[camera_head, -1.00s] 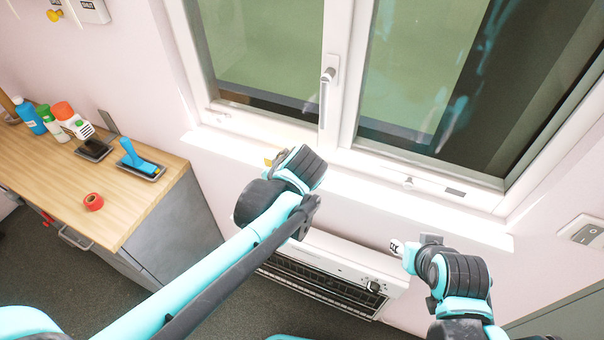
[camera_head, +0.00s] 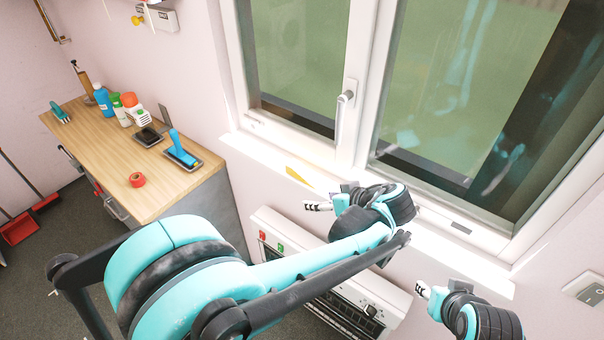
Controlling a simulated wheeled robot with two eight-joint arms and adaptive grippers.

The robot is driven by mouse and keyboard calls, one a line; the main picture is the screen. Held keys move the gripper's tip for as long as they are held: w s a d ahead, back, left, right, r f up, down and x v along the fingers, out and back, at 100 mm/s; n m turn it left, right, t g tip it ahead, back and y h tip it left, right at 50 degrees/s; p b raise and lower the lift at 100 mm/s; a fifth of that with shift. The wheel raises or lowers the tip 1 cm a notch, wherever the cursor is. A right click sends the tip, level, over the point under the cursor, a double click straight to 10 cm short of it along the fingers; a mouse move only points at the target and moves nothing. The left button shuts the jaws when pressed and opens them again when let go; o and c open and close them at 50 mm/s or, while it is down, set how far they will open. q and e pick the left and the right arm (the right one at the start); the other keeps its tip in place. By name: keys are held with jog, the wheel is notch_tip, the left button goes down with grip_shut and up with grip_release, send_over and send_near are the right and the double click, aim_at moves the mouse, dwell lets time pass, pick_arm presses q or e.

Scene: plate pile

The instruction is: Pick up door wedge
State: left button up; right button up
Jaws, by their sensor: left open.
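A yellow wedge-shaped piece (camera_head: 298,175), which looks like the door wedge, lies on the white window sill below the left pane. My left gripper (camera_head: 315,206) is open, just below and right of the wedge in the picture, apart from it, with its fingers pointing left. The gap between its fingers looks empty. My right gripper (camera_head: 422,290) is at the lower right, in front of the wall and away from the wedge. It is too small to tell whether it is open.
A white heater (camera_head: 390,297) hangs under the sill (camera_head: 255,155). The window handle (camera_head: 345,97) juts out above. The sill around the wedge is clear.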

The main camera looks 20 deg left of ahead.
pick_arm(q)
jog(key=shift+w+d+f, duration=0.1)
jog(key=shift+w+f, duration=0.05)
jog(key=shift+w, duration=0.25)
jog(key=d+n, duration=0.1)
jog(key=w+d+n+y, duration=0.1)
jog(key=d, duration=0.1)
jog(key=w+d+n+y, duration=0.1)
jog(key=shift+d+f+t, duration=0.3)
jog(key=shift+f+t, duration=0.05)
jog(key=shift+t, duration=0.05)
jog(key=b, duration=0.1)
send_near(307, 175)
jog(key=f, duration=0.1)
jog(key=w+a+f, duration=0.1)
jog(key=a+f, duration=0.1)
jog(key=shift+w+f, duration=0.2)
jog(key=shift+f, duration=0.2)
jog(key=w+a, duration=0.1)
jog(key=a+b, duration=0.1)
jog(key=a, duration=0.1)
jog(key=w+a, duration=0.1)
jog(key=shift+w+a+f+b, duration=0.2)
jog(key=shift+w+f+b, duration=0.1)
jog(key=shift+w, duration=0.05)
jog(key=c, duration=1.3)
pick_arm(e)
notch_tip(307, 175, down, 2)
jog(key=shift+a+f, duration=0.15)
jog(key=shift+f, duration=0.05)
